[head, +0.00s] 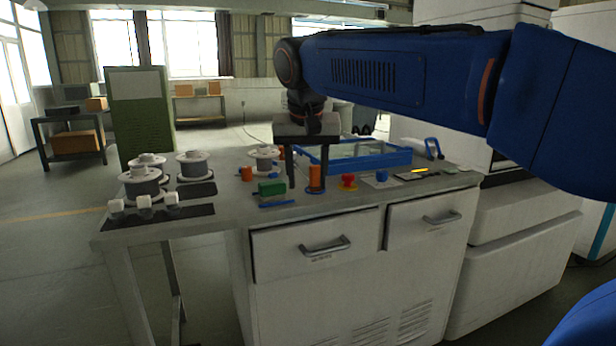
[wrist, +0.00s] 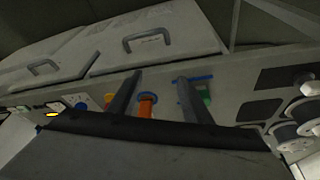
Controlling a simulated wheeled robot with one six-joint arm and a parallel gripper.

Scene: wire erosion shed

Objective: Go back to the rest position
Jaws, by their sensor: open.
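My gripper (head: 302,172) is at the end of my blue arm, above the front middle of the grey workbench (head: 230,225). Its two fingers point down and stand apart with nothing held between them. In the wrist view my gripper (wrist: 156,97) shows two dark, parted fingers. An orange spool with a blue rim (head: 315,180) stands upright close to the right finger in the head view. In the wrist view the orange spool (wrist: 147,106) shows between the fingers. Whether the fingers touch it I cannot tell.
A green block (head: 271,188), a red button (head: 348,181) and a blue-framed tray (head: 375,158) are near my gripper. Several wire spools (head: 194,165) and white-topped pieces (head: 144,201) stand at the left. Drawers (head: 315,245) face the front. Open air lies above the bench's left half.

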